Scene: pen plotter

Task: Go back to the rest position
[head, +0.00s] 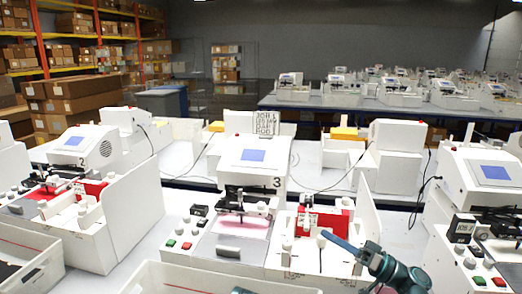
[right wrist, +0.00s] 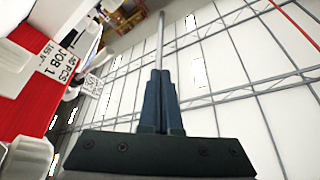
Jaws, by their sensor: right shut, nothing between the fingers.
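My right gripper (head: 340,243) comes in from the lower right in the head view. Its blue fingers are shut and empty, in front of the red-and-white fixture beside plotter 3. The white plotter marked 3 (head: 248,180) stands in the middle, with a blue screen and a pinkish work area. The red-and-white fixture (head: 345,222) at its right is partly hidden by my gripper.
A white open bin (head: 165,277) stands at the front edge. Another plotter marked 2 (head: 75,150) stands left, and one more (head: 490,172) right. In the right wrist view a red panel with a JOB 1 label (right wrist: 62,50) is close at the left.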

